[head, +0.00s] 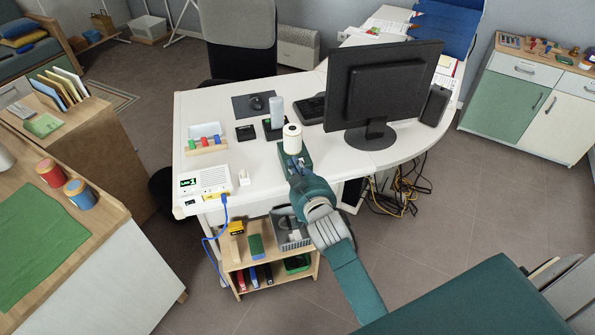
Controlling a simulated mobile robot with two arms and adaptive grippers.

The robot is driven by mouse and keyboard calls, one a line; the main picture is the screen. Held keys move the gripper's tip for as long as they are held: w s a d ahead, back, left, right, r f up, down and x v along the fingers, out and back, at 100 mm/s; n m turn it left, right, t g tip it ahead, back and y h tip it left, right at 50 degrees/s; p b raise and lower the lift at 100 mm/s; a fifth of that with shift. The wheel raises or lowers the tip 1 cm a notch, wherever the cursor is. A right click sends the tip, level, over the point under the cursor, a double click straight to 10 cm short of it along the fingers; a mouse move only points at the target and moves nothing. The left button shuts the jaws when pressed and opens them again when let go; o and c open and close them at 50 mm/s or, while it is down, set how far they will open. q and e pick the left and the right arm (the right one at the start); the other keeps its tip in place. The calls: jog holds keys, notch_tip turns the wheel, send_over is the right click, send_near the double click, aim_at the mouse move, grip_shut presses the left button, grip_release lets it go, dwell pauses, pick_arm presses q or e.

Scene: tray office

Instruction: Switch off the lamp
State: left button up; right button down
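I cannot make out for certain which thing is the lamp. A white upright cylinder (292,138) with a small dark spot on its top stands at the front edge of the white desk (345,165). A pale grey rounded cylinder (277,108) stands on a dark base behind it. My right gripper (296,163), teal, reaches over the desk's front edge, right at the white cylinder's near side. Its fingers are too small and partly hidden to tell whether they touch or hold it. My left gripper is not in view.
A monitor (388,92) stands right of the gripper, with a keyboard (311,109) behind. A white box (212,181) with a blue cable (222,226) lies at the desk's left front. A wooden shelf (236,262) stands below.

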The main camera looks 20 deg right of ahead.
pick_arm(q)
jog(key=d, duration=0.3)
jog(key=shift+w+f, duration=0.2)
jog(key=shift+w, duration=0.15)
pick_arm(e)
jog(key=v, duration=0.3)
jog(key=shift+s+r, duration=0.1)
jog(key=shift+s, duration=0.2)
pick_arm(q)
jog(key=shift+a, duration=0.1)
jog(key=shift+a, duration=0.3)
pick_arm(e)
jog(key=shift+a, duration=0.1)
